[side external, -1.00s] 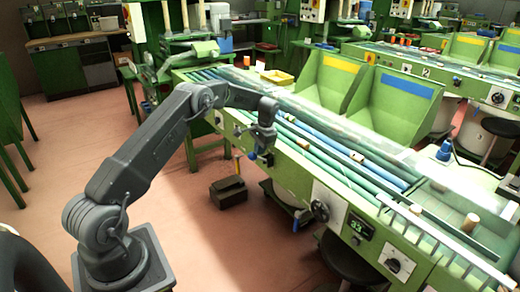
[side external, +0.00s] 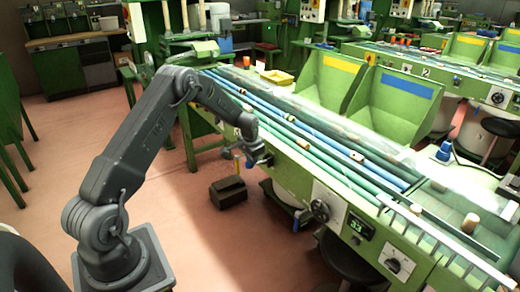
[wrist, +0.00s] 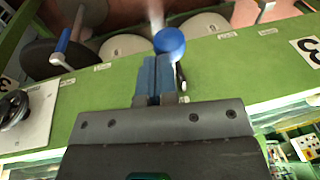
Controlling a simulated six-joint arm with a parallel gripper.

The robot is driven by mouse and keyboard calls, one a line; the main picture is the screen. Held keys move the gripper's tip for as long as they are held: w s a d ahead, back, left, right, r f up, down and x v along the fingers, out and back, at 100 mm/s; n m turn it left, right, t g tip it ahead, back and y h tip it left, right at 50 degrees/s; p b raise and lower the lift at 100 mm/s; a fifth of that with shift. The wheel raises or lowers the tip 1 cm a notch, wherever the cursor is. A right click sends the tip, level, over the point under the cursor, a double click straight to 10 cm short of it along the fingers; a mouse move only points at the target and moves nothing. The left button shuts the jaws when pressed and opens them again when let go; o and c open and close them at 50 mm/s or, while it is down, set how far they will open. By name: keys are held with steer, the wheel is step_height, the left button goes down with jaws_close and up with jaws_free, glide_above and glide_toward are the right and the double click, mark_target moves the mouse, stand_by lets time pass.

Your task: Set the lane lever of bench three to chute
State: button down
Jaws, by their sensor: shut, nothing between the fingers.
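My gripper (side external: 258,159) is at the front face of the near green bench (side external: 290,178), close to its left part. In the wrist view my gripper (wrist: 157,72) is shut, its blue fingers together with nothing between them. A round blue lever knob (wrist: 170,41) shows just beyond and slightly right of the fingertips. I cannot tell whether the fingers touch it. The lever's rod is mostly hidden by the knob and fingers. Small labels, too small to read, lie on the green face beside it. A number 3 plate (wrist: 311,48) is at the right.
A handwheel (side external: 320,210) and a dial panel (side external: 394,264) sit farther right on the bench front. In the wrist view a handwheel (wrist: 12,110) is at the left edge, and a blue-handled part (wrist: 62,41) stands nearby. A dark box (side external: 228,192) lies on the floor below.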

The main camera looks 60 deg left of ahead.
step_height(320, 180, down, 7)
steer(key=s, duration=0.1)
steer(key=shift+s, duration=0.2)
stand_by(0.5)
steer(key=shift+f, duration=0.3)
steer(key=shift+d, duration=0.1)
steer(key=s+d+r, duration=0.3)
steer(key=s+r, duration=0.5)
steer(key=s, duration=0.1)
steer(key=shift+s+r, duration=0.15)
steer(key=shift+s, duration=0.25)
steer(key=shift+d, duration=0.1)
